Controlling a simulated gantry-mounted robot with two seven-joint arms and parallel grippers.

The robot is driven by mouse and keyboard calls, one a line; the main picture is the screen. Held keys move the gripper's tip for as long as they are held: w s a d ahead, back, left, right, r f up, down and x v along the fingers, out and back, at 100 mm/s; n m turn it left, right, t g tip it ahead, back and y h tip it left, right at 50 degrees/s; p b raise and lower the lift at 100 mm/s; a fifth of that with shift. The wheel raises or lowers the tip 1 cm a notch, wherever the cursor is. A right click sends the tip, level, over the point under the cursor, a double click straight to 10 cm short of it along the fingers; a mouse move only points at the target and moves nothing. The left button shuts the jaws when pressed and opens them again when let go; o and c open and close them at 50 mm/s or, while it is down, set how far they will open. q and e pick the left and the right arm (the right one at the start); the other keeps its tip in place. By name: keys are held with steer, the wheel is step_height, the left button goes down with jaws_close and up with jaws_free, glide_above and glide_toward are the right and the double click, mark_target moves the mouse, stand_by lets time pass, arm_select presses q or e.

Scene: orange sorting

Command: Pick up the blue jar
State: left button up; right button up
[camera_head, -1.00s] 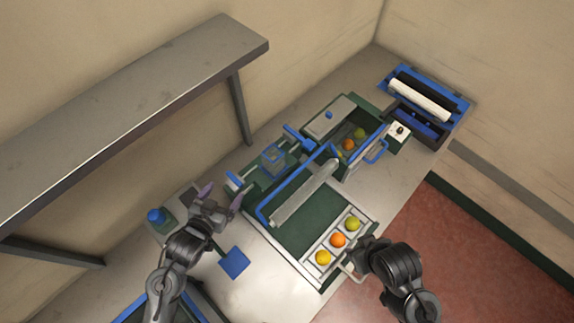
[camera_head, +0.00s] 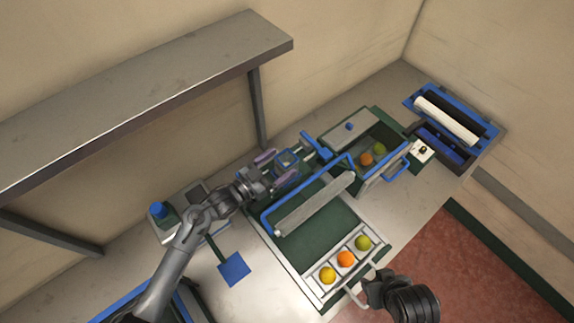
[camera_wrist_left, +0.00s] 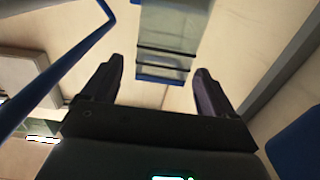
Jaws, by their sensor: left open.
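The blue jar (camera_head: 287,164) is a clear, boxy container with blue edges, standing behind the sorting tray near the wall. It also shows in the left wrist view (camera_wrist_left: 166,38) as a pale see-through body with dark bands and a blue edge. My left gripper (camera_head: 274,169) is open, with its two fingers pointing at the jar from the left. In the left wrist view the jar lies ahead of the fingertips (camera_wrist_left: 160,70), between their lines, and nothing is held. My right gripper (camera_head: 366,290) is by the tray's front handle; its fingers are unclear.
A blue-framed green tray (camera_head: 318,245) stands beside the jar, with several fruits in its front row. A bin (camera_head: 385,135) with fruits is at right. A shelf (camera_head: 140,95) overhangs behind. A blue-topped device (camera_head: 159,210) and a blue square paddle (camera_head: 234,269) are at left.

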mark_target(291, 154)
arm_select(q)
steer(key=p+x, duration=0.1)
steer(key=x, duration=0.3)
steer(key=shift+w+r, duration=0.1)
steer(key=shift+w+d, duration=0.35)
steer(key=shift+d, duration=0.15)
steer(key=c, duration=1.2)
